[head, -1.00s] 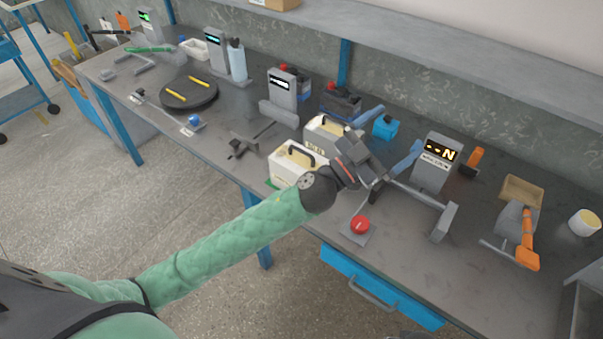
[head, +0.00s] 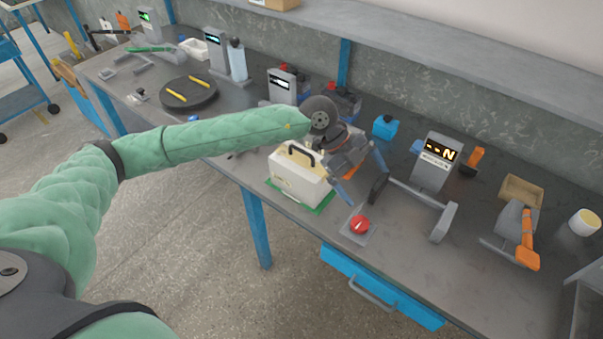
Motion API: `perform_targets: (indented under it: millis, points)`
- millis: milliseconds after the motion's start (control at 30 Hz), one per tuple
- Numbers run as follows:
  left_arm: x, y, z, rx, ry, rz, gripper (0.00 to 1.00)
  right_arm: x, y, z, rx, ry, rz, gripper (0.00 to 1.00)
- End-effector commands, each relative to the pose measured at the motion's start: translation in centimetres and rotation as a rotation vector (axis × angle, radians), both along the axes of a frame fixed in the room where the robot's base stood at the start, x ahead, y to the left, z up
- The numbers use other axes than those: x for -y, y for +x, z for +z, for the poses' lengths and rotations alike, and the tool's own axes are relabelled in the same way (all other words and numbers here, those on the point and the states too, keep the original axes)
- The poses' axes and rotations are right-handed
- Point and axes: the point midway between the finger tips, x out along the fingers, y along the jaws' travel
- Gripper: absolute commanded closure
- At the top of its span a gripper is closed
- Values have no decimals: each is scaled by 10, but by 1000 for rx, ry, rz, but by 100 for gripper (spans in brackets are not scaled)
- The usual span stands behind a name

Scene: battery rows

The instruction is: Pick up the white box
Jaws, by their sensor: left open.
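A cream-white box (head: 298,182) with a black top handle stands upright on a green mat (head: 318,208) near the table's front edge. My left gripper (head: 363,184) is just to the right of this box, with its blue fingers spread and pointing down. It holds nothing that I can see. I cannot tell whether a finger touches the box. A second white box, seen earlier behind the first, is hidden by my left forearm and gripper. My right gripper is not in view.
A red button (head: 360,224) on a plate sits in front of the gripper. A grey display unit (head: 434,160) with a low bar stands to the right, and a small blue container (head: 385,127) behind. A round black turntable (head: 188,95) is at left. A blue drawer (head: 382,288) hangs below the table edge.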

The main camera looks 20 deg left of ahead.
Motion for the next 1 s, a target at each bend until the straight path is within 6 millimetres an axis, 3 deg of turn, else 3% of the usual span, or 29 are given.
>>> perform_targets:
  millis: [200,400,600,1000]
  points:
    - [-97,48,-12,15,422,147,0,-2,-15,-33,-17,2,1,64]
    - [-164,75,-5,28,672,286,0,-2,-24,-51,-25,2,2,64]
    - [-184,82,-4,32,746,335,0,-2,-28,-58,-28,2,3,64]
    - [-183,82,-29,33,745,334,0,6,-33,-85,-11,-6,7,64]
